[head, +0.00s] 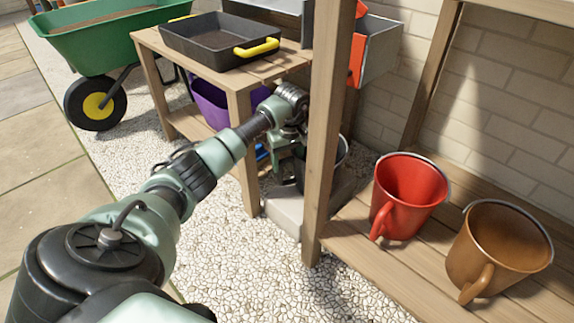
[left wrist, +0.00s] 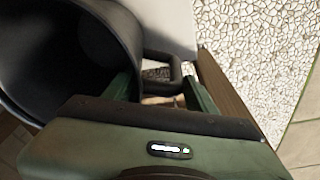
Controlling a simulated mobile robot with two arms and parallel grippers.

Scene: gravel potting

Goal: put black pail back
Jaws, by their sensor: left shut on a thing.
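The black pail (head: 342,155) is partly hidden behind a wooden post in the head view. In the left wrist view the pail (left wrist: 75,50) fills the upper left, its open mouth and dark inside showing. My left gripper (head: 288,155) is at the pail's side. In the left wrist view the green fingers (left wrist: 160,88) are on either side of the pail's handle (left wrist: 172,68), shut on it. The pail is by a pale grey block (head: 283,213); I cannot tell whether it touches it. My right gripper is not in view.
A red pail (head: 410,190) and a brown pail (head: 500,245) stand on the wooden shelf (head: 375,258) at right. The wooden post (head: 325,110) is close to my left gripper. A bench holds a black tray (head: 205,45). A green wheelbarrow (head: 95,40) stands far left.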

